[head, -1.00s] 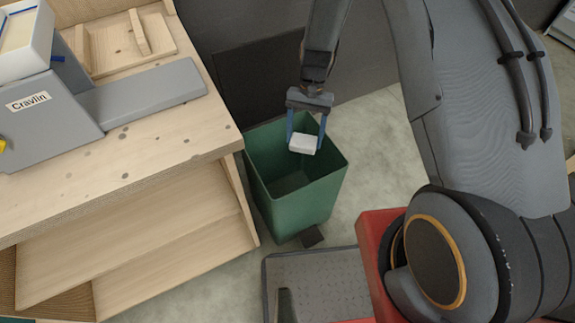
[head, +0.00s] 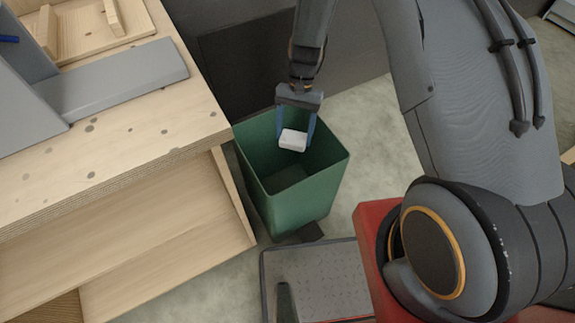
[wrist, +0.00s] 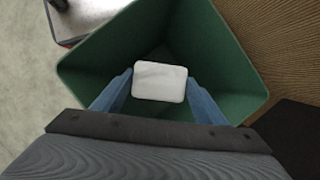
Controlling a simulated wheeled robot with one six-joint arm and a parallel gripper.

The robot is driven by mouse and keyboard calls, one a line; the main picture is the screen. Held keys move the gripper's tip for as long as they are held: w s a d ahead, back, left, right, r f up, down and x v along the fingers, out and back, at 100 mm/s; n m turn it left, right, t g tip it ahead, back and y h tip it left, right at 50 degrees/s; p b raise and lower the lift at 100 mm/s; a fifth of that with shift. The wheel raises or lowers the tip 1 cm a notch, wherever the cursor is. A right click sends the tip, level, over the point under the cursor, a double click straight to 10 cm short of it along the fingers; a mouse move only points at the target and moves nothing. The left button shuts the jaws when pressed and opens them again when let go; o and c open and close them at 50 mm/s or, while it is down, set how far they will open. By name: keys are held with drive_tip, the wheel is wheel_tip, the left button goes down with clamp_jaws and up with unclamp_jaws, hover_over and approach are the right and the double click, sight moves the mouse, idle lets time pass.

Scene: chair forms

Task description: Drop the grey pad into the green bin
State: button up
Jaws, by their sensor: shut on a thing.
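The grey pad (head: 293,140) is a small, pale, rounded block. My gripper (head: 295,138) points down and is shut on it, with one blue finger on each side. The green bin (head: 293,205) stands on the floor beside the wooden bench. In the head view the pad shows against the bin's opening, nearer its far side. In the wrist view the pad (wrist: 160,81) sits between the blue fingers, with the green bin's walls (wrist: 215,45) around it. The bin's floor under the pad is partly hidden.
A dark panel (head: 250,60) is on the wall behind. My own base is at the lower right. Pale floor (head: 365,125) is clear right of the bin.

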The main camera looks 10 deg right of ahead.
drive_tip(key=o, duration=1.1)
drive_tip(key=shift+c, duration=0.2)
drive_tip(key=v, duration=0.7)
drive_tip(key=shift+r, duration=0.3)
